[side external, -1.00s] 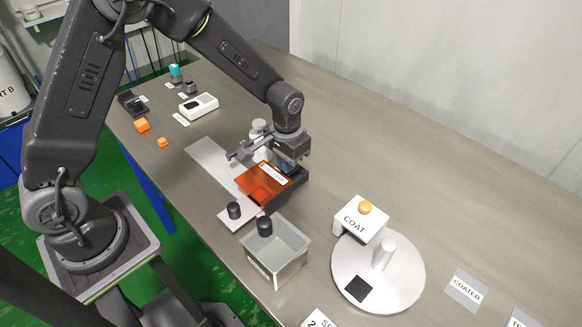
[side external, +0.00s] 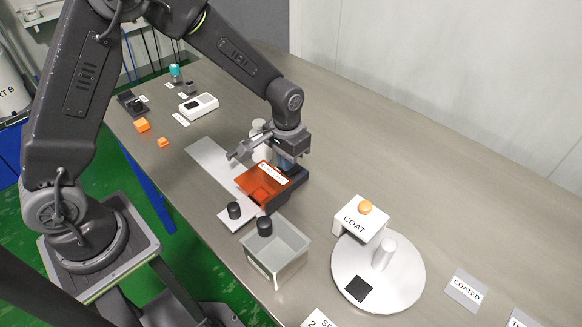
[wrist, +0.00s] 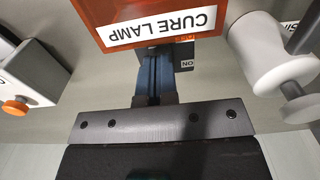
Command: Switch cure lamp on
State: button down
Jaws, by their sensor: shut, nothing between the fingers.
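The cure lamp is a see-through orange hood (side external: 258,178) on a dark base (side external: 288,196), near the middle of the table. In the wrist view the orange hood (wrist: 90,22) carries an upside-down "CURE LAMP" label. A dark part marked "ON" (wrist: 187,65) shows just beside my fingers. My gripper (side external: 284,166) is at the right rear side of the lamp, pointing down. In the wrist view my blue-grey fingers (wrist: 158,56) are shut together and empty, their tips close to the lamp's dark part. Whether they touch it I cannot tell.
A white bottle-like object (side external: 258,128) stands just behind my gripper. A clear bin (side external: 275,262), a white block marked "COAT" (side external: 350,228) with an orange knob, and a round white plate (side external: 405,275) are in front. The table at right rear is clear.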

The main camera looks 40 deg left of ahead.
jog(key=shift+r, duration=2.65)
jog(key=shift+r, duration=0.15)
jog(key=s+a+r+t, duration=0.3)
jog(key=s+r, duration=0.7)
jog(key=r, duration=0.3)
jog(key=s+a+r+t, duration=0.1)
jog(key=s+r+t, duration=0.1)
jog(key=s, duration=0.9)
jog(key=shift+a+r+t, duration=0.25)
jog(key=shift+r+t, duration=0.05)
jog(key=shift+r, duration=0.5)
